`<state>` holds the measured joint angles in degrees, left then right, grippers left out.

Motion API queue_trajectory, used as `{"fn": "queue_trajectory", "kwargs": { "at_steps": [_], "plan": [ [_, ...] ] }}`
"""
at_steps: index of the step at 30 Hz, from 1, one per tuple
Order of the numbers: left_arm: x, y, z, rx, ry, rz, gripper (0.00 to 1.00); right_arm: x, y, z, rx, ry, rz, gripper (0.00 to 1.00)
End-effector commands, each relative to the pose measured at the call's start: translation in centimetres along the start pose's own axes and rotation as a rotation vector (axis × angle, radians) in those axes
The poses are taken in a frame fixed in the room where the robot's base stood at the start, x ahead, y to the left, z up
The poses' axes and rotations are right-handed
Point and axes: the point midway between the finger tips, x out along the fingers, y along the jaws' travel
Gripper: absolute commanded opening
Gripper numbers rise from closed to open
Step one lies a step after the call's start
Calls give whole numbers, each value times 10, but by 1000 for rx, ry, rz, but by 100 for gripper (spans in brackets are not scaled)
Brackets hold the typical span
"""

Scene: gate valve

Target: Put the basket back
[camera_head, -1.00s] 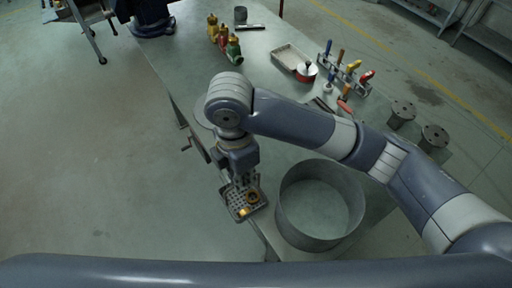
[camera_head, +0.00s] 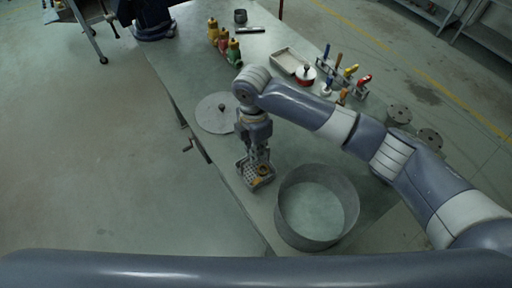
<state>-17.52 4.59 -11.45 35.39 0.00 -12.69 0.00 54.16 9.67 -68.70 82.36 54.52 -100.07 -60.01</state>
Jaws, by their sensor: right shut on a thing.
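A small perforated metal basket (camera_head: 247,178) with a brass-coloured ring-shaped part (camera_head: 263,170) in it is near the table's left edge. My right gripper (camera_head: 258,159) points down and is shut on the basket. I cannot tell whether the basket's bottom touches the table. A large round open metal tub (camera_head: 317,207) stands to the right of and nearer than the basket; its inside looks empty. My left gripper is out of the picture.
A round lid with a knob (camera_head: 212,116) lies on the table (camera_head: 190,62) beyond the basket. Several bottles (camera_head: 224,41), a tray (camera_head: 290,61), a red pot (camera_head: 306,75) and a tool rack (camera_head: 342,75) stand farther back. Two grey cylinders (camera_head: 399,114) are at right.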

Motion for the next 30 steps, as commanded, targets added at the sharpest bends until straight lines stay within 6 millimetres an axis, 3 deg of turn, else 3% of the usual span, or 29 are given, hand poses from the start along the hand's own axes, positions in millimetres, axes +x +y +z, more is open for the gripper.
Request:
{"fn": "queue_trajectory", "kwargs": {
  "at_steps": [7, 10, 23, 30],
  "plan": [
    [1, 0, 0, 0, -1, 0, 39, 2, 0, 0, 0, 0, 0, 0],
    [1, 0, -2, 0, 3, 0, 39, 2, 0, 0, 0, 0, -1, 26],
    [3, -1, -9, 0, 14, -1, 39, -3, 0, 0, 0, 0, 1, 26],
    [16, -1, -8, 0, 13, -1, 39, -45, 2, 0, -1, -2, 5, 26]
  ]
}}
